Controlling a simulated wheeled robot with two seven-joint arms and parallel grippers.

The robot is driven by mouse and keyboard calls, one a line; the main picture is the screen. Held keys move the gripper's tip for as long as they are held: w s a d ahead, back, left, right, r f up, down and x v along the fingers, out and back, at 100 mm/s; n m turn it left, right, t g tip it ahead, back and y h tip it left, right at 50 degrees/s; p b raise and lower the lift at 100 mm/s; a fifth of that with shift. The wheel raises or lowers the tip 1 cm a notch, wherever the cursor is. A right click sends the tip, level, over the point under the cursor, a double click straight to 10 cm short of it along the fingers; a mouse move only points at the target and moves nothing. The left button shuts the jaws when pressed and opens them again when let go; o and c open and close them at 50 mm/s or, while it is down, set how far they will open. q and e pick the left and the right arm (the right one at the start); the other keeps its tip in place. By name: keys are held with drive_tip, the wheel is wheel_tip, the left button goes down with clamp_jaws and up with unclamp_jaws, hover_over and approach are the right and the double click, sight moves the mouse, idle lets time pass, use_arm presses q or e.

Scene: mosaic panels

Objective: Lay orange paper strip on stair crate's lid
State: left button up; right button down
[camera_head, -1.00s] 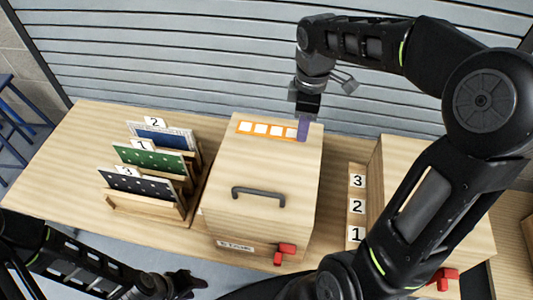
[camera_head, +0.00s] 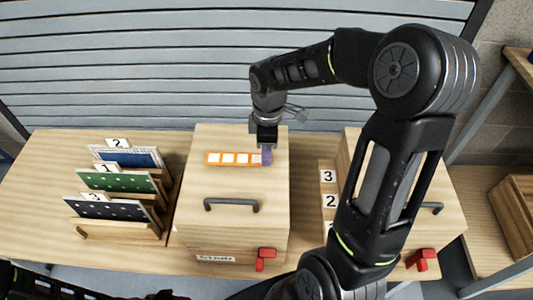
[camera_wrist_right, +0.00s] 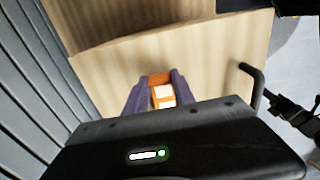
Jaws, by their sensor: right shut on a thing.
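The orange strip (camera_head: 228,158) with white squares lies level over the back half of the middle crate's lid (camera_head: 207,180), behind its dark handle (camera_head: 231,205). I cannot tell whether it touches the lid. My right gripper (camera_head: 265,155) is shut on the strip's right end. In the right wrist view the strip (camera_wrist_right: 161,90) shows between the purple fingers (camera_wrist_right: 158,95), with the pale lid (camera_wrist_right: 215,60) beyond. The label (camera_head: 215,259) on the crate's front is too small to read surely. My left gripper (camera_head: 165,296) barely shows at the bottom edge, its jaws unclear.
Left of the crate, a wooden rack (camera_head: 110,230) holds several numbered panels. Right of it are a numbered strip of compartments (camera_head: 329,201) and another crate with a handle (camera_head: 432,208), partly hidden by my right arm. A red clamp-like part (camera_head: 265,259) sits at the crate's front. A slatted shutter stands behind.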

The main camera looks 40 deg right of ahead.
drive_tip(key=shift+f, duration=0.7)
drive_tip(key=shift+f, duration=0.25)
drive_tip(key=c, duration=1.1)
unclamp_jaws()
drive_tip(key=shift+r, duration=0.1)
drive_tip(key=shift+o, duration=0.2)
drive_tip(key=shift+r, duration=0.1)
wheel_tip(320, 180, up, 12)
drive_tip(key=shift+d, duration=0.15)
drive_tip(key=shift+s, duration=0.1)
